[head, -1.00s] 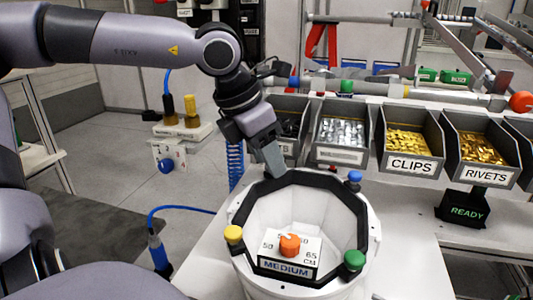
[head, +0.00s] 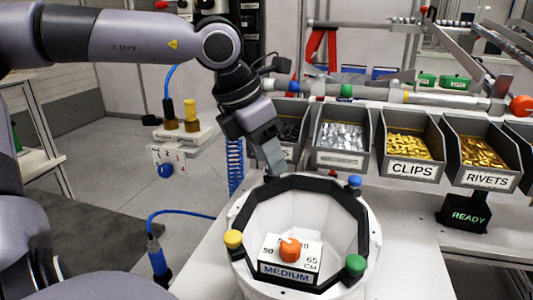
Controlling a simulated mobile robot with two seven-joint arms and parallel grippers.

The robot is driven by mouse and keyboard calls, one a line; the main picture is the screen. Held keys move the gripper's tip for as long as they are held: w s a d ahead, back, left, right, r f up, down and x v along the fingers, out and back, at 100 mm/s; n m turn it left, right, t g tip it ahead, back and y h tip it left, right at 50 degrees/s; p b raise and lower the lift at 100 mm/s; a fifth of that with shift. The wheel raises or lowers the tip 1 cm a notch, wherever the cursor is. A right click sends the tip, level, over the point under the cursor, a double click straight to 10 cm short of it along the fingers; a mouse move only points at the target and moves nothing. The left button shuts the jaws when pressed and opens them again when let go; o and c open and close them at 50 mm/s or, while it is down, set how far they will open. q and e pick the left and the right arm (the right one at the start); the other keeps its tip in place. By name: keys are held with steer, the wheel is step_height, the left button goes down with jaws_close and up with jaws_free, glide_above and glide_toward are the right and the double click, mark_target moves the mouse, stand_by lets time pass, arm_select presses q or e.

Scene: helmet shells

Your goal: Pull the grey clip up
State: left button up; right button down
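My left gripper (head: 269,153) points down at the back left rim of the white helmet shell (head: 300,225), which has a black octagonal edge. Its fingers look close together, but whether they are open or shut on something cannot be made out. I cannot make out the grey clip; the spot at the fingertips is partly covered by the gripper. Other clips on the rim are yellow (head: 233,239), blue (head: 355,181) and green (head: 355,264), with a small red one (head: 333,172) at the back. My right gripper is not in view.
An orange knob (head: 290,250) sits on a block marked MEDIUM inside the shell. Bins of clips (head: 411,146) and rivets (head: 486,150) stand behind on the right. A READY sign (head: 467,214) is below them. The white table (head: 410,235) is clear right of the shell.

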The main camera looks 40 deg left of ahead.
arm_select(q)
steer(key=v, duration=0.7)
steer(key=shift+b, duration=0.3)
stand_by(0.5)
